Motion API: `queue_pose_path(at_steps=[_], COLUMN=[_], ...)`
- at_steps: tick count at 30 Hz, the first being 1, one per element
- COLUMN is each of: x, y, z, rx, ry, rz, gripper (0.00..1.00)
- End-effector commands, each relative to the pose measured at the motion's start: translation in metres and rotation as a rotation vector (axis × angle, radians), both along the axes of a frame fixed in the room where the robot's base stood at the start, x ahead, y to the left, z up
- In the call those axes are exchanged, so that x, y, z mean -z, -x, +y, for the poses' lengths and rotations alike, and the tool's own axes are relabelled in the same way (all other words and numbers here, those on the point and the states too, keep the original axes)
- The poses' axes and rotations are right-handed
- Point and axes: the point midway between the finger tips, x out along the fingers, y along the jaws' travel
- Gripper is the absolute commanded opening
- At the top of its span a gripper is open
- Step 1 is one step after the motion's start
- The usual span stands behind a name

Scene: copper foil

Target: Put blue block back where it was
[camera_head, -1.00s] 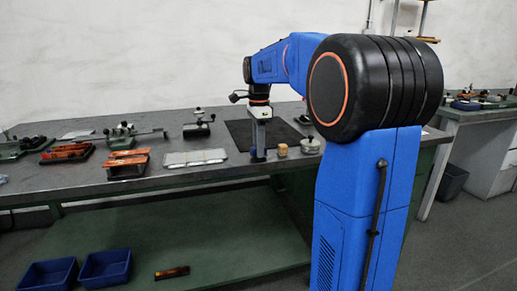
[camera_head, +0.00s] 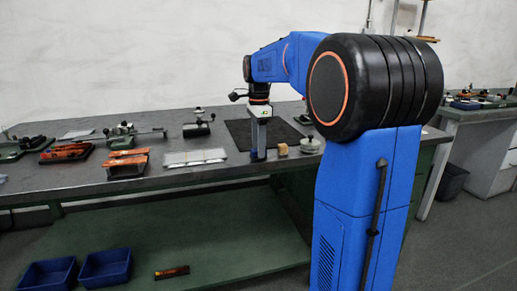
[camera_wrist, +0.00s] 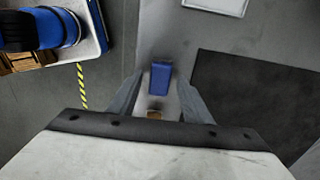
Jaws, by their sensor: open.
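The blue block (camera_wrist: 160,77) shows in the wrist view between the two fingers of my gripper (camera_wrist: 158,94). The fingers stand apart with visible gaps on both sides of the block. In the head view my gripper (camera_head: 258,152) points straight down at the front part of the grey workbench (camera_head: 225,173), close to its surface. I cannot make out the blue block there. A small wooden block (camera_head: 282,149) stands just right of my gripper. A brown piece (camera_wrist: 154,114) low between the fingers in the wrist view looks like that wooden block.
A black mat (camera_head: 238,131) lies behind my gripper. A pale flat tray (camera_head: 195,157) lies to its left, and a round metal pot (camera_head: 310,146) stands to the right. Orange-topped tools (camera_head: 127,164) are further left. Two blue bins (camera_head: 106,268) sit on the lower shelf.

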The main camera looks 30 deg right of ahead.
Motion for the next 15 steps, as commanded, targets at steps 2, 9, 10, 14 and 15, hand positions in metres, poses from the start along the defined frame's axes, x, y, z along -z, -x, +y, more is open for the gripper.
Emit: queue_pose_path(at_steps=[2,9,10,14,15], x=[-0.013,-0.06,-0.065,-0.086,-0.091], y=[-0.001,-0.001,-0.001,-0.001,-0.001], z=[0.0,0.0,0.0,0.0,0.0], rx=[0.0,0.0,0.0,0.0,0.0], ry=[0.001,0.001,0.001,0.001,0.001], rz=[-0.003,-0.004,-0.003,-0.003,-0.002], gripper=[0.45,0.45,0.45,0.45,0.45])
